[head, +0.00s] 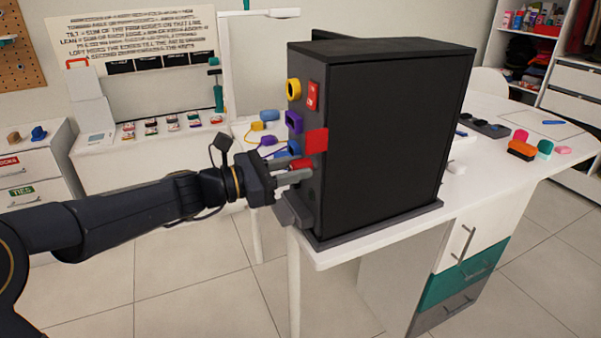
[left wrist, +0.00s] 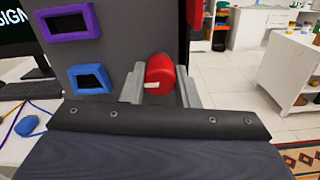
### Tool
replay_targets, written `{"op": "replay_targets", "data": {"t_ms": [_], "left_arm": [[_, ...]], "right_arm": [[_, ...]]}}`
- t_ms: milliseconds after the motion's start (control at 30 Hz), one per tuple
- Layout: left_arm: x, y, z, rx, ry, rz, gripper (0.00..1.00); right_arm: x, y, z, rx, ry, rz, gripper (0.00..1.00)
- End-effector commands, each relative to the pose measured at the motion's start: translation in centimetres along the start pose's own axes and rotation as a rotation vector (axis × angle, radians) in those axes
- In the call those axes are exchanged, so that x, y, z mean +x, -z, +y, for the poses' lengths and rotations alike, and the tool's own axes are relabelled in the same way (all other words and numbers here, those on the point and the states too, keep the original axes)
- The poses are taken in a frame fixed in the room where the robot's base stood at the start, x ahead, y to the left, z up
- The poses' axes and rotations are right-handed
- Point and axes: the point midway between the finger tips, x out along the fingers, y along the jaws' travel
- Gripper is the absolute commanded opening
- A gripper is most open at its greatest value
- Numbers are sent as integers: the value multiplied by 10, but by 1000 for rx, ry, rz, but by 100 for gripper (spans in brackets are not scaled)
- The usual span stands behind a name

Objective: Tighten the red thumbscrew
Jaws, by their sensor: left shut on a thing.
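The red thumbscrew (left wrist: 160,74) is a red cylinder on the side face of a tall black box (head: 395,140). It also shows in the head view (head: 301,165), low on the box's left face. My left gripper (head: 298,174) reaches in from the left and is shut on the thumbscrew. In the left wrist view, its two grey fingers (left wrist: 160,88) stand on either side of the red cylinder. The thumbscrew's far end is hidden. My right gripper is not in view.
Above the thumbscrew, the box's side carries a blue frame (left wrist: 90,79), a purple frame (left wrist: 69,22), a yellow ring (head: 294,89) and a red switch plate (head: 313,96). A red tab (head: 316,141) sticks out at the box's edge. The box stands on a white table (head: 345,252).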

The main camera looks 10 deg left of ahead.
Motion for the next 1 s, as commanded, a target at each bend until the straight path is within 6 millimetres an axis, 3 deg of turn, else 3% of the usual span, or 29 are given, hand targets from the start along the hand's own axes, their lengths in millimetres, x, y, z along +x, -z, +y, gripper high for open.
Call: {"op": "replay_targets", "data": {"t_ms": [1000], "left_arm": [[0,1,0,386,0,-2,2]], "right_arm": [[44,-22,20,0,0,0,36]]}}
